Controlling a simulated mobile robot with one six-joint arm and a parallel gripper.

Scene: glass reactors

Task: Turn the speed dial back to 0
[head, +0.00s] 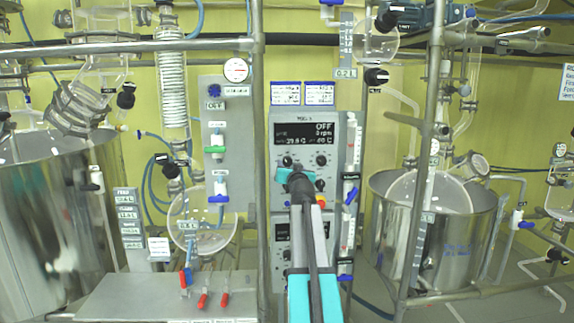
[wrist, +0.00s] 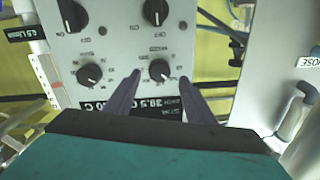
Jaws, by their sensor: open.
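The grey control panel (head: 341,140) stands mid-picture in the head view. Its dark display (head: 305,144) reads OFF, with what looks like 0 rpm. Black dials sit below it: an upper left dial (head: 287,161), an upper right dial (head: 320,161) and others partly hidden by my arm. The wrist view shows the panel upside down. My gripper (wrist: 160,75) is open there, its fingers on either side of one dial (wrist: 159,70); I cannot tell whether they touch it. Another dial (wrist: 88,74) is to the left. Dial labels are too small to read. In the head view my gripper (head: 295,177) hides part of the panel.
A metal post (head: 261,200) rises left of the panel, and a slanted one (head: 424,170) to its right. Steel vessels stand at left (head: 60,210) and right (head: 455,238). A metal box (head: 165,297) is at lower left. A yellow stop button with red (head: 320,201) is near my arm.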

